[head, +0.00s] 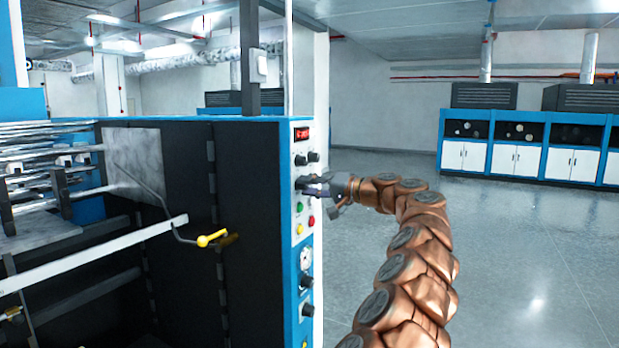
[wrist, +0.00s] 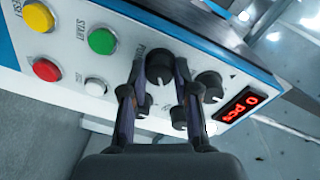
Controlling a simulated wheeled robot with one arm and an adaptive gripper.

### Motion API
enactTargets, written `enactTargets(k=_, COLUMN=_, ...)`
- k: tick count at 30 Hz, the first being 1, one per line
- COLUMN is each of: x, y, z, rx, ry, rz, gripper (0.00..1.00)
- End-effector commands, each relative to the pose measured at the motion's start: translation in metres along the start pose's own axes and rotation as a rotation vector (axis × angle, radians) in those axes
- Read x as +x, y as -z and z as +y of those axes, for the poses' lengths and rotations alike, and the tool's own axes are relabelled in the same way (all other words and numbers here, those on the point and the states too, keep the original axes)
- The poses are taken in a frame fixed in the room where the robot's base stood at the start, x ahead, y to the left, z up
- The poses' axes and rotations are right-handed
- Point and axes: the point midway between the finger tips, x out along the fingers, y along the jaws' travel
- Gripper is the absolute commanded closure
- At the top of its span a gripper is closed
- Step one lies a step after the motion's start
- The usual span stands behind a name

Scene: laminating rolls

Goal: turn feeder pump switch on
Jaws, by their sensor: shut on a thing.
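The feeder pump switch appears to be the black rotary knob (wrist: 160,66) between my fingertips in the wrist view. Lettering beside it is partly covered and hard to read. My gripper (wrist: 160,76) is shut on this knob, with one finger on each side. In the head view my gripper (head: 312,188) reaches the white control panel (head: 298,246) from the right. There the knob is mostly hidden by the fingers.
In the wrist view, green (wrist: 102,41), red (wrist: 46,69) and yellow (wrist: 38,17) buttons and a white button (wrist: 95,87) lie left of the knob. Another black knob (wrist: 208,86) and a red display (wrist: 239,105) lie right. Open floor (head: 520,250) lies right of the machine.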

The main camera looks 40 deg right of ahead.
Motion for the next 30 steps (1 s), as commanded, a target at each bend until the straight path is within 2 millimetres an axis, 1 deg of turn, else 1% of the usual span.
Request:
enactTargets(k=1, x=-0.0001, y=0.0017, z=-0.0035, rx=0.022, ry=0.001, rz=0.000, gripper=1.00)
enactTargets(k=9, x=-0.0005, y=0.0015, z=-0.0011, rx=0.092, ry=-0.001, rz=-0.002, gripper=1.00)
enactTargets(k=23, x=-0.0007, y=0.0013, z=0.0000, rx=0.104, ry=-0.001, rz=-0.002, gripper=1.00)
enactTargets(k=24, x=-0.0007, y=0.0013, z=0.0000, rx=0.104, ry=-0.001, rz=-0.002, gripper=0.67)
enactTargets(k=30, x=-0.0005, y=0.0009, z=0.0000, rx=0.103, ry=-0.001, rz=-0.003, gripper=0.46)
